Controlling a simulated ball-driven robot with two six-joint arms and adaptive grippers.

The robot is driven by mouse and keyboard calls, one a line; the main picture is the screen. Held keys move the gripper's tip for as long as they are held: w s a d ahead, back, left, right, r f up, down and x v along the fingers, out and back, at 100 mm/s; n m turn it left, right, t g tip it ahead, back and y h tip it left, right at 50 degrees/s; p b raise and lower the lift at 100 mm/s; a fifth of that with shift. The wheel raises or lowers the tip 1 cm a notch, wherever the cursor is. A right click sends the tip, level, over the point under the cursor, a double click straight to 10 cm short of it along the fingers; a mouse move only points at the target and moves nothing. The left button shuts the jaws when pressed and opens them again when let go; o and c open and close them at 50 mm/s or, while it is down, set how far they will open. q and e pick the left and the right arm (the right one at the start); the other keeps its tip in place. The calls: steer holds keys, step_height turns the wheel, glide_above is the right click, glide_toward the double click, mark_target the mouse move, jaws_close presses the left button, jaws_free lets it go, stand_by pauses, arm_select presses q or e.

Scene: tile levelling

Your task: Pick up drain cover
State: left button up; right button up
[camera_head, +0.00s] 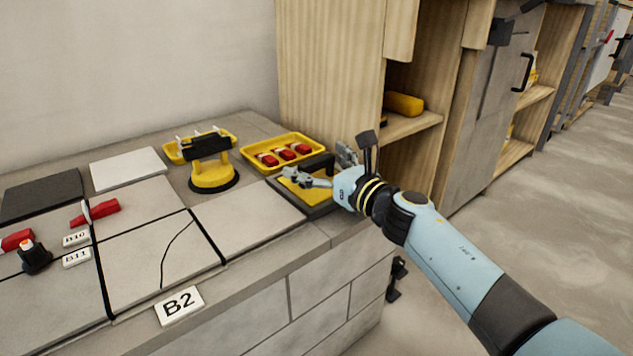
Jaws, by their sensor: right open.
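My right gripper (316,166) is open at the right end of the worktop, its fingers spread over a dark, square-edged item with a yellow face (293,190) and a black raised part. The gripper hides part of this item, and I cannot tell if the fingers touch it. No drain cover can be clearly made out; I cannot tell whether this item is one. My left gripper is not in view.
A yellow tray (297,140) with red pieces lies behind the gripper. A yellow suction lifter with black handle (212,176) stands left of it. Light tiles (250,207), one cracked (150,255), cover the front. A wooden cabinet (330,70) rises behind.

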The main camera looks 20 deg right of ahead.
steer(key=shift+w, duration=0.15)
steer(key=c, duration=1.2)
steer(key=shift+r, duration=0.2)
